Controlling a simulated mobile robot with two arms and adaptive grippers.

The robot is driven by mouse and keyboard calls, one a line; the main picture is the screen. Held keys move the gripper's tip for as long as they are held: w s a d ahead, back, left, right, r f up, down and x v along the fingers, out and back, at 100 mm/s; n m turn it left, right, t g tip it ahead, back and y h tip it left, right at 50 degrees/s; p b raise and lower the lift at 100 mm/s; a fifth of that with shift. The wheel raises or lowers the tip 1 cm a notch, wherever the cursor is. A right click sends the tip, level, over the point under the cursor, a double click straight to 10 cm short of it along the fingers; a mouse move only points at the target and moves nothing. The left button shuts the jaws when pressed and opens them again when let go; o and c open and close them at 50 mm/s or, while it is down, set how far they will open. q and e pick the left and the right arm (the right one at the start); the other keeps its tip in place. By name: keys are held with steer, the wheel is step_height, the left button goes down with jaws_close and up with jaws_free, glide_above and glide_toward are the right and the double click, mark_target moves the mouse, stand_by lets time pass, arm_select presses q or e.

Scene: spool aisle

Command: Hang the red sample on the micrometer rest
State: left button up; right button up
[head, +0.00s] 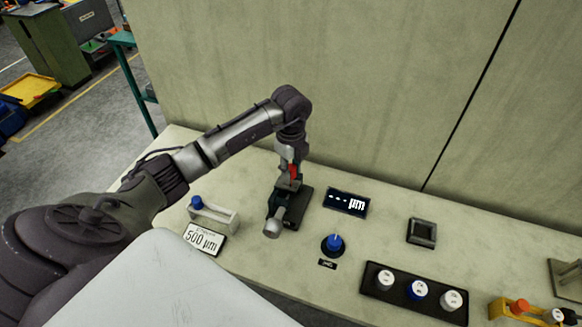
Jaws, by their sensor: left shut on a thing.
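My left gripper (290,163) reaches in from the left and points down over the bench. It is shut on the red sample (293,172), of which only a small red part shows between and below the fingers. The micrometer rest (297,207), a dark stand with a grey-green device and a round metal end (272,229), is directly below the gripper. The red sample is at the top of this device in the picture; I cannot tell whether they touch. My right gripper is out of view.
A display (346,202) shows dashes and "µm". Nearby are a blue knob (334,243), a "500 µm" sign (203,238), a white holder (220,217), a square dark frame (422,232), a black tray (385,292) with three spools, and a yellow holder (500,309). A wall stands behind.

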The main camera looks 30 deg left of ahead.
arm_select(q)
steer(key=shift+f+b, duration=1.25)
steer(key=shift+f, duration=0.7)
steer(key=o, duration=1.1)
steer(key=shift+r, duration=0.1)
step_height(320, 180, up, 12)
steer(key=shift+f, duration=0.1)
steer(key=shift+s, duration=0.1)
